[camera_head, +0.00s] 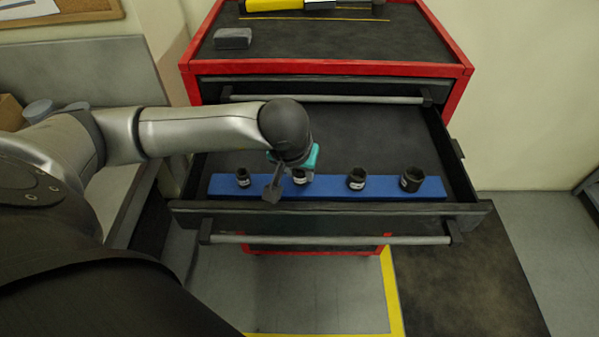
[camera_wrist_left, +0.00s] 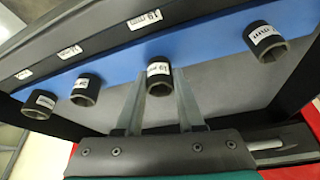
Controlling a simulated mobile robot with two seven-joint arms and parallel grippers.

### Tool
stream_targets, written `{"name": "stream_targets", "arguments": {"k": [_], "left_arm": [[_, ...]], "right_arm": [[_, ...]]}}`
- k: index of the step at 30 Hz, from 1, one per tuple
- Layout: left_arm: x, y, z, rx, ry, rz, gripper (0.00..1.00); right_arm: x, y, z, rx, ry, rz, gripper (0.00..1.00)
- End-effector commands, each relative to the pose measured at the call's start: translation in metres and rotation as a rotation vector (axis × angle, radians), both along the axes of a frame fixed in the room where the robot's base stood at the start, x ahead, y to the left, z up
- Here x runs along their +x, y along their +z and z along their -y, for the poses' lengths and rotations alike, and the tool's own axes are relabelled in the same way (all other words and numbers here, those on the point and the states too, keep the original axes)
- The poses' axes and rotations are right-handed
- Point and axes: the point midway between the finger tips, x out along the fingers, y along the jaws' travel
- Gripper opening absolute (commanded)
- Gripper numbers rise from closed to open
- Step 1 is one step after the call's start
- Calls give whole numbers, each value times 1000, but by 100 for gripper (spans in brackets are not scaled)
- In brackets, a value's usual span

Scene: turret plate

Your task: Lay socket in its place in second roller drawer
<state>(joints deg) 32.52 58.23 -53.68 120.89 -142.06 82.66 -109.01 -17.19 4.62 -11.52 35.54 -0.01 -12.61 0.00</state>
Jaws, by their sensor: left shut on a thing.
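My left gripper (camera_head: 297,180) is over the front part of the open drawer (camera_head: 345,128). In the left wrist view its two fingers (camera_wrist_left: 160,98) close on a dark socket (camera_wrist_left: 158,82) with a white label that seems to read 19. The held socket (camera_head: 301,176) is partly hidden by the gripper in the head view. It is at the blue rail (camera_head: 330,190), in line with the other sockets; I cannot tell whether it rests fully on the rail. My right gripper is not in view.
Other black sockets stand on the rail: one to the left (camera_head: 242,178), two to the right (camera_head: 356,180) (camera_head: 411,180). White size labels (camera_wrist_left: 145,19) line the drawer's front wall. The drawer floor behind the rail is clear. A grey block (camera_head: 233,39) lies on the red cabinet's top.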

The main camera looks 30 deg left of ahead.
Motion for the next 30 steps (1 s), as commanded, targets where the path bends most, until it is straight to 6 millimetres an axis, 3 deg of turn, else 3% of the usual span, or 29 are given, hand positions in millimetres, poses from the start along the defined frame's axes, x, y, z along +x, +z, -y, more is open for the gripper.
{"name": "stream_targets", "arguments": {"k": [3, 14, 15, 23, 30], "left_arm": [[0, -9, 0, 1, 0, 0, 0], [0, -13, 0, 1, -1, 2, 0], [0, -13, 0, 1, -1, 1, 38], [0, -12, 0, 1, -1, 1, 67], [0, -11, 0, 1, 0, 1, 67]], "right_arm": [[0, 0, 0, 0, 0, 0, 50], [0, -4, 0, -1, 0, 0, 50], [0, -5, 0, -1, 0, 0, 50], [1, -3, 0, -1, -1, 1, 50], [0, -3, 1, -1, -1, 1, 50]]}}
